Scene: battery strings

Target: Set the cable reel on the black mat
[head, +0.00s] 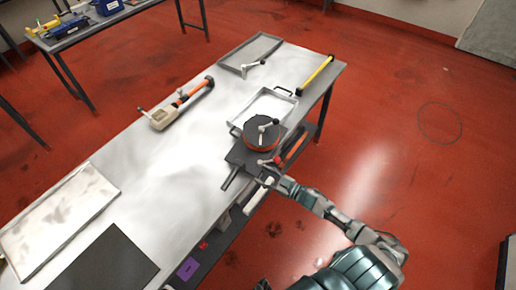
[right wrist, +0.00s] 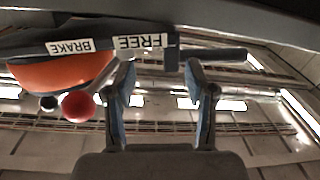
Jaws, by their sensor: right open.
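The cable reel (head: 262,133), round with a dark top, an orange-red side and a small crank, sits on a dark base plate (head: 240,156) near the table's right edge. In the right wrist view its orange side (right wrist: 60,73) shows under a dark bar labelled BRAKE and FREE, beside a red knob (right wrist: 78,106). My right gripper (head: 268,175) is at the near edge of the base. Its fingers (right wrist: 158,82) are apart, with the end of the dark bar just beyond them; contact cannot be told. The black mat (head: 108,262) lies bare at the table's near left. My left gripper is out of view.
On the metal table (head: 190,170) are a silver tray (head: 60,220), an orange-and-white tool (head: 175,105), a grey tray (head: 250,52), a white-bottomed tray (head: 268,108) behind the reel, and a yellow bar (head: 315,75). The table's middle is clear.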

